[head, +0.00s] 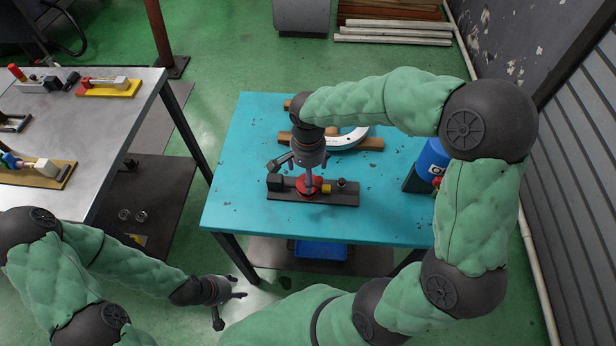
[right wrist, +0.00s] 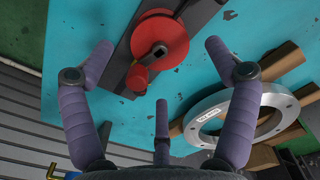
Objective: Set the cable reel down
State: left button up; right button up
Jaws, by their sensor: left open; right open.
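I cannot pick out a cable reel for certain in either view. A red disc (head: 309,186) sits on a dark fixture plate (head: 343,198) on the turquoise table; the right wrist view shows the disc (right wrist: 160,50) with a smaller red knob (right wrist: 137,77) beside it. My right gripper (head: 309,178) points down over the disc and partly hides it. In the right wrist view, its three fingers are spread with nothing held between them. My left gripper (head: 228,300) is open and empty, low in front of the table's left front corner.
A pale ring flange (head: 350,139) lies on wooden strips (head: 370,144) behind the fixture. A blue cylinder (head: 431,158) stands at the table's right, partly behind my right arm. A metal bench (head: 110,105) with several fixtures stands left. The turquoise table's (head: 232,190) left side is clear.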

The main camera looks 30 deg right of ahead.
notch_tip(320, 180, up, 6)
jog(key=p, duration=0.1)
dwell(0.6)
